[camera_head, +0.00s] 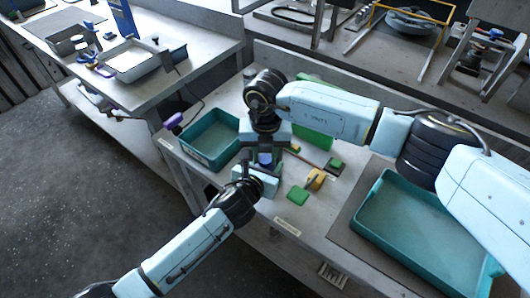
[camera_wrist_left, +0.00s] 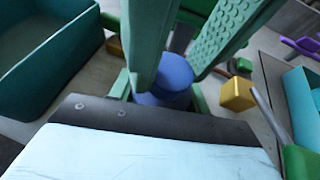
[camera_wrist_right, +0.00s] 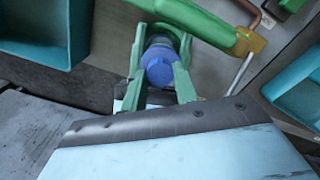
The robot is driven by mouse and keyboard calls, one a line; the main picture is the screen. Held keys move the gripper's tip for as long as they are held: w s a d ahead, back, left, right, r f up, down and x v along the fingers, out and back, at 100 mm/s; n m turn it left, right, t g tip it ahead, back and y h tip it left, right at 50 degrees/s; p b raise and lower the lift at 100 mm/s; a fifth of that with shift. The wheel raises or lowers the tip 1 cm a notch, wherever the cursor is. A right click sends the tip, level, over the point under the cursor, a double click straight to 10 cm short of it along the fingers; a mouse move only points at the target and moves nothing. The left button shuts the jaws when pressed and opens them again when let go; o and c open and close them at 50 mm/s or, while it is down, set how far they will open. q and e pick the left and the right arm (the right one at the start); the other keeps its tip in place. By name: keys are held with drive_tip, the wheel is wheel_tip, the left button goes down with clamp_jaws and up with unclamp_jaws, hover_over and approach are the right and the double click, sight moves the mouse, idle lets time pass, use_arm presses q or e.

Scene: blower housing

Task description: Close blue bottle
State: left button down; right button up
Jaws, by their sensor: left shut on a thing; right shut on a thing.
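The blue bottle (camera_head: 265,159) stands between my two grippers near the middle of the workbench, largely hidden by them. My left gripper (camera_head: 262,170) comes from the front and is shut on the bottle. In the left wrist view the blue bottle (camera_wrist_left: 174,74) shows between its green fingers. My right gripper (camera_head: 266,150) comes from above and is shut at the bottle's top. In the right wrist view a round blue top (camera_wrist_right: 159,70) sits between its fingers. I cannot tell where cap and body meet, or whether the cap is seated.
A teal bin (camera_head: 208,148) stands left of the grippers, and a large teal tray (camera_head: 420,235) lies at right. A green block (camera_head: 298,195), a yellow piece (camera_head: 315,180) and other small parts lie close on the right. The bench's front edge is near.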

drive_tip(key=shift+m, duration=0.7)
drive_tip(key=o, duration=0.9)
drive_tip(key=shift+o, duration=0.2)
drive_tip(key=shift+r, duration=0.15)
drive_tip(key=shift+r, duration=2.15)
drive_tip(key=shift+c, duration=0.3)
